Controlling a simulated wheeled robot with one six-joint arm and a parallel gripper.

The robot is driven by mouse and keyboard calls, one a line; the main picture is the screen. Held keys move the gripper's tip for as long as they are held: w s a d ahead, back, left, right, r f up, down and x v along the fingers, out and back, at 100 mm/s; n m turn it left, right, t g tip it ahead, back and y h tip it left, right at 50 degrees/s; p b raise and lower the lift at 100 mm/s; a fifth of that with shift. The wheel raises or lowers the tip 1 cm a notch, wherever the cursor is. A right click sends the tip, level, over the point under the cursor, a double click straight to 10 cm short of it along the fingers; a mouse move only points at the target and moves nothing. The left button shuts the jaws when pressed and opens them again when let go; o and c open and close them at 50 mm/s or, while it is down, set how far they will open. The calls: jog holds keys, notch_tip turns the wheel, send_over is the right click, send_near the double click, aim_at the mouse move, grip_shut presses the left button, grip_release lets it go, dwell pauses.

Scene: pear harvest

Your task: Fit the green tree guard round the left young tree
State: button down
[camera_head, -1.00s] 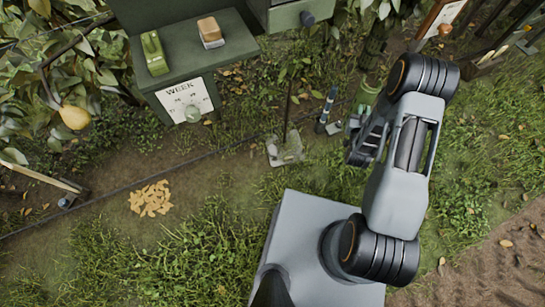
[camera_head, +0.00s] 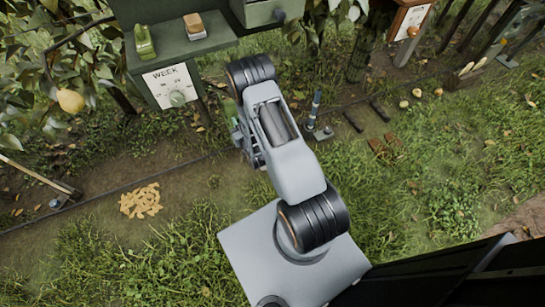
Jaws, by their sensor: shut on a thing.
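My gripper (camera_head: 236,116) is in the middle of the view, left of my arm's wrist, and is largely hidden by the arm. It is shut on the green tree guard (camera_head: 231,109), of which only a small green strip shows at the gripper's left side. The left young tree is hidden behind my arm, so I cannot tell whether the guard touches it or is around it.
A dark green cabinet shelf (camera_head: 215,40) holding a green item and a brown-topped block stands close above the gripper, with a WEEK dial panel (camera_head: 172,85) below it. A short blue-grey post (camera_head: 315,108) stands right of the arm.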

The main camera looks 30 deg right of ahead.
jog(key=s+d+f+m+h+b, duration=0.1)
jog(key=s+d+f+h+b, duration=0.1)
jog(key=d+f+b, duration=0.6)
jog(key=s+d+f+m+h+b, duration=0.15)
jog(key=d+f, duration=0.25)
jog(key=f, duration=0.7)
jog(key=s+d+f+m+h+b, duration=0.15)
jog(key=d+f+b, duration=0.35)
jog(key=f, duration=0.5)
jog(key=shift+w+d+f+b, duration=1)
jog(key=shift+w+d+b, duration=1.45)
jog(key=shift+w, duration=3.35)
notch_tip(320, 180, down, 6)
jog(key=shift+n, duration=0.4)
jog(key=shift+a+f, duration=0.1)
jog(key=c, duration=1.1)
grip_release()
jog(key=shift+o, duration=0.2)
jog(key=shift+s, duration=0.1)
